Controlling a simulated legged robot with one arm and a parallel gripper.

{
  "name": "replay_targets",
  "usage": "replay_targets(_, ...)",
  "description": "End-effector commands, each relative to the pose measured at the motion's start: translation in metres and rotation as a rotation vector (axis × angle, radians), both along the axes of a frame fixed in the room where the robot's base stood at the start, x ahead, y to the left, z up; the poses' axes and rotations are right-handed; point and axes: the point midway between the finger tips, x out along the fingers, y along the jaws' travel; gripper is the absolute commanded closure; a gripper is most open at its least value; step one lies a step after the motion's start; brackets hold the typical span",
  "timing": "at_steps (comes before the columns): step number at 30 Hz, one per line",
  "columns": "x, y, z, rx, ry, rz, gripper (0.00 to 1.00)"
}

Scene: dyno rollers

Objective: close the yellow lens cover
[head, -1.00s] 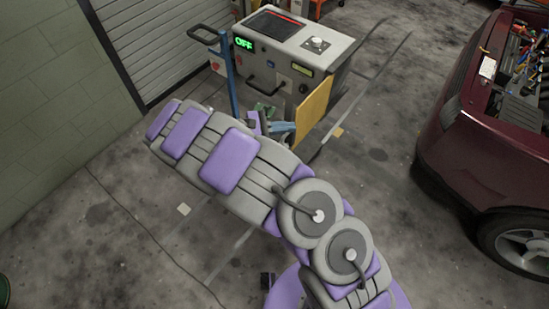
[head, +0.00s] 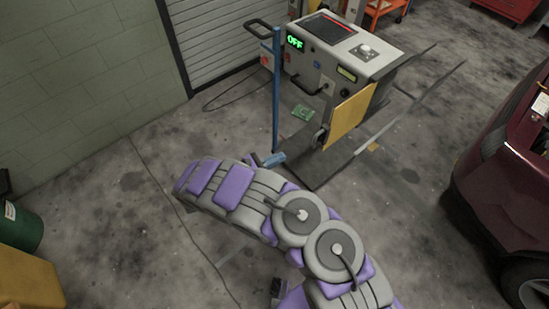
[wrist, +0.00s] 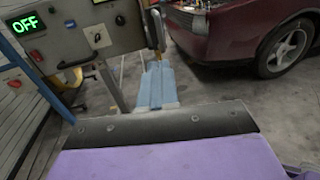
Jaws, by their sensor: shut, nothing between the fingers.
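The yellow lens cover (head: 347,122) is a flat panel at the lower right of the front of the grey machine (head: 335,45). It stands out at an angle from the machine's face, swung open. My gripper (head: 270,159) has blue fingers and is shut and empty. In the head view it is low in front of the machine, left of the cover and apart from it. In the wrist view the blue fingers (wrist: 156,85) lie together, pointing toward the cover.
The machine's green display (head: 295,42) reads OFF. A blue post (head: 276,95) stands left of the machine, close to my gripper. A dark red car (head: 510,190) stands at the right. A small green item (head: 303,111) lies on the floor. Open floor lies between machine and car.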

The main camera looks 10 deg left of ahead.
Motion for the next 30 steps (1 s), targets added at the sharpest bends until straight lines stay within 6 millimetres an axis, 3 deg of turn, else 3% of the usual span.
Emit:
replay_targets(3,0.016,-0.019,-0.001,0.0,0.0,-0.005,1.0)
replay_targets(15,0.061,-0.065,-0.001,-0.004,-0.003,-0.004,1.0)
replay_targets(22,0.07,-0.079,0.0,0.001,-0.002,-0.001,1.0)
replay_targets(30,0.071,-0.079,0.0,-0.002,-0.001,0.0,1.0)
